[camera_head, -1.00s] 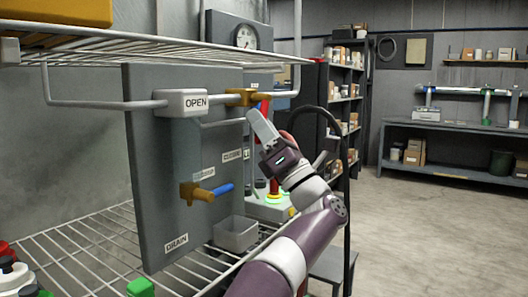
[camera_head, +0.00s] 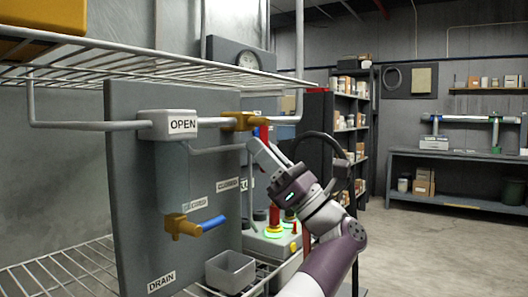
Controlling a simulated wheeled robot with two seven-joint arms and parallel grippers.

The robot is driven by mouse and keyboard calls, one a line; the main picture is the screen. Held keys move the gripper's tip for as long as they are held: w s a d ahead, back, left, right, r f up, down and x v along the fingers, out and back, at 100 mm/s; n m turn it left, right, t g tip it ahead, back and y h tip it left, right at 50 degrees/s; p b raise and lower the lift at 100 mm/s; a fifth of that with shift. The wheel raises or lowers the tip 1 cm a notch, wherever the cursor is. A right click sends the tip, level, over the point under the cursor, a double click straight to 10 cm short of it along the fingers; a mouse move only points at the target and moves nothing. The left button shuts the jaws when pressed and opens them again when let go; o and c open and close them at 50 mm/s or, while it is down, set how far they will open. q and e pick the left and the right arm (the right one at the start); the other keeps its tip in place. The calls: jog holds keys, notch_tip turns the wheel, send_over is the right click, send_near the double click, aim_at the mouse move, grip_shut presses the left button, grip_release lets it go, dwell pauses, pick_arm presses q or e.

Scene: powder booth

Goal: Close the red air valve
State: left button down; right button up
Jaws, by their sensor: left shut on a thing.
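The red air valve has a brass body (camera_head: 243,121) on the horizontal pipe, right of the OPEN label. Its red handle (camera_head: 264,133) points down from the body, and its lower part is hidden behind the fingers. My left gripper (camera_head: 258,152) is at the handle, just below the brass body, shut on it as far as I can see. The finger contact is partly hidden. A CLOSED label (camera_head: 228,184) is on the grey panel to the lower left of the gripper. My right gripper is not in view.
A second brass valve (camera_head: 181,227) with a blue handle (camera_head: 213,223) is lower on the panel (camera_head: 130,190). A wire shelf (camera_head: 150,62) runs above. A grey bin (camera_head: 230,270) and a box with a lit green ring (camera_head: 272,240) stand below. Open floor lies to the right.

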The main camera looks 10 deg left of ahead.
pick_arm(q)
jog(key=shift+r, duration=0.1)
jog(key=c, duration=1.1)
grip_release()
jog(key=shift+d, duration=0.1)
jog(key=v, duration=1.2)
jog(key=shift+d+f, duration=0.2)
jog(key=shift+f, duration=0.1)
jog(key=shift+b, duration=0.3)
